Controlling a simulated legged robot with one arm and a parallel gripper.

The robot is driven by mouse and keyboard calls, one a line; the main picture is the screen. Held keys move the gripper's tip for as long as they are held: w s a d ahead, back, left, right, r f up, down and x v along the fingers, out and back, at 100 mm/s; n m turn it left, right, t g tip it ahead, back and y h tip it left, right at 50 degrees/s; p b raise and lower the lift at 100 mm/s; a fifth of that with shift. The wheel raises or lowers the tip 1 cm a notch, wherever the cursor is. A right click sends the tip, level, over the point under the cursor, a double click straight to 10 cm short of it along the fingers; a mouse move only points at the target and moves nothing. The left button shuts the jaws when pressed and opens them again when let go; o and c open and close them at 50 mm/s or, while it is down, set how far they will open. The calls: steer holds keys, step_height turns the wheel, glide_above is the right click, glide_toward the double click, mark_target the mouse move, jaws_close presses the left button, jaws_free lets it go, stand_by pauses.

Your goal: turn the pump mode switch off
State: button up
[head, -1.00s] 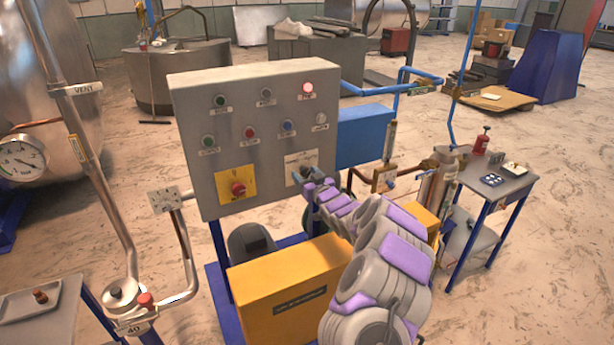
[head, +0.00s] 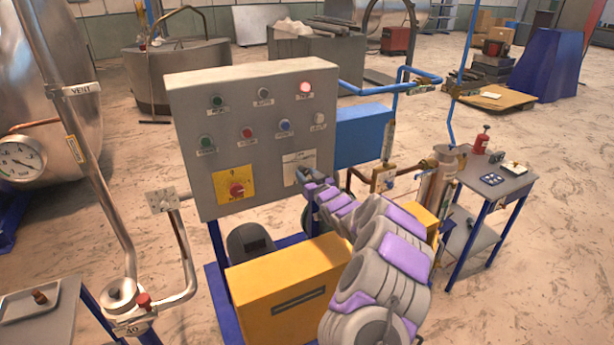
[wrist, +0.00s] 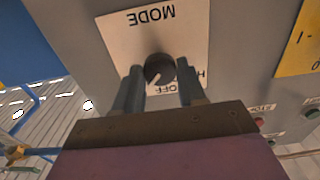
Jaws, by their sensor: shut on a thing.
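The pump mode switch (wrist: 159,69) is a round black knob on a white MODE plate (wrist: 190,28), seen upside down in the wrist view. Its white pointer mark points down-left in that picture, beside the partly hidden OFF lettering below the knob. My gripper (wrist: 160,85) is at the knob, one finger on each side, shut on it. In the head view, my gripper (head: 304,181) reaches the lower right of the grey control panel (head: 205,100), at the white plate (head: 299,161); there it hides the knob.
A red switch on a yellow plate (head: 234,180) sits left on the panel, with several buttons above and one lit red lamp (head: 306,87). A yellow box (head: 270,275) stands below. A blue box (head: 362,137) is right of the panel. A side table (head: 500,182) stands further right.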

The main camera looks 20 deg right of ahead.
steer(key=shift+d, duration=0.15)
steer(key=n+b, duration=0.4)
steer(key=shift+f, duration=0.2)
steer(key=n+b, duration=0.4)
steer(key=b, duration=0.1)
steer(key=shift+r+n, duration=0.15)
steer(key=shift+n, duration=0.15)
steer(key=shift+a, duration=0.2)
steer(key=o, duration=1)
steer(key=shift+o, duration=0.2)
steer(key=shift+s, duration=0.1)
steer(key=s, duration=1.7)
steer(key=shift+d, duration=0.35)
